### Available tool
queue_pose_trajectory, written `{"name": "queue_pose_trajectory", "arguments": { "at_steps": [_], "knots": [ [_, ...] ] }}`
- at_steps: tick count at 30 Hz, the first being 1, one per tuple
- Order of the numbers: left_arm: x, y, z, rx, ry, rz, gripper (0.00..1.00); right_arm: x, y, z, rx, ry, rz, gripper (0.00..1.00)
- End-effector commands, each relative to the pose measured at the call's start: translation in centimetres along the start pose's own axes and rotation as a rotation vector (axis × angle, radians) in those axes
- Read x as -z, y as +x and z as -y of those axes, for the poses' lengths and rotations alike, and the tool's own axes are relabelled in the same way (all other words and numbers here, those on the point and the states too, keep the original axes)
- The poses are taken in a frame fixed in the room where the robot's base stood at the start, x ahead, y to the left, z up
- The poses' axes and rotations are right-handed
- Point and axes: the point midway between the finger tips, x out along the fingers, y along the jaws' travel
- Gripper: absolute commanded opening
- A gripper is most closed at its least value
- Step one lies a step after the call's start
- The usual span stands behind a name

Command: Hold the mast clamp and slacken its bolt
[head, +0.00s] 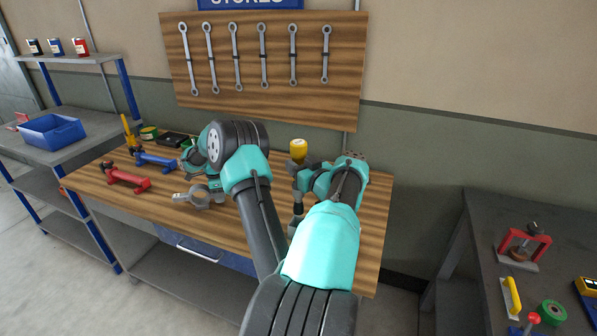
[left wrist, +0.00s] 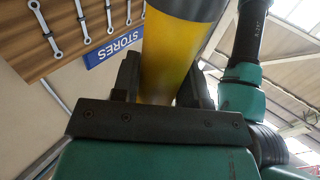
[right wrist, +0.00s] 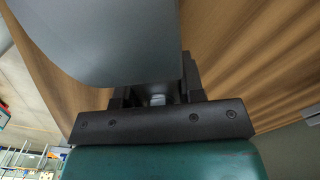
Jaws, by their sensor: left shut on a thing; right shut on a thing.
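The grey mast clamp (head: 196,197) is on the wooden bench, left of my arms in the head view. My right gripper (head: 214,187) is at it, and a large rounded grey surface (right wrist: 110,40) fills the right wrist view, with a small metal part low between the fingers. It looks shut on the clamp. My left gripper (head: 301,176) is shut on an upright yellow-topped tool (head: 298,148) with a dark lower shaft, to the right of and apart from the clamp. Its yellow body (left wrist: 165,65) is between the fingers in the left wrist view. The bolt cannot be made out.
A red tool (head: 127,179) and a blue tool (head: 156,160) lie on the bench's left part. Spanners (head: 237,60) hang on the wall board. A shelf with a blue bin (head: 50,132) stands left; a dark bench (head: 485,225) stands right. My arms cover the bench's middle.

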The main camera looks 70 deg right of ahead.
Motion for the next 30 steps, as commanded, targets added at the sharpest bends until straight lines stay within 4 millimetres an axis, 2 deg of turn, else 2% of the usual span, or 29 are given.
{"name": "queue_pose_trajectory", "arguments": {
  "at_steps": [19,30],
  "knots": [
    [0.0,0.0,0.0,-0.006,0.000,-0.002,0.00,0.0,0.0,0.0,0.001,0.000,0.000,0.00],
    [-1.9,-0.1,0.0,-0.101,0.000,-0.002,0.00,0.0,0.0,0.0,0.001,0.000,0.000,0.00]
  ]
}}
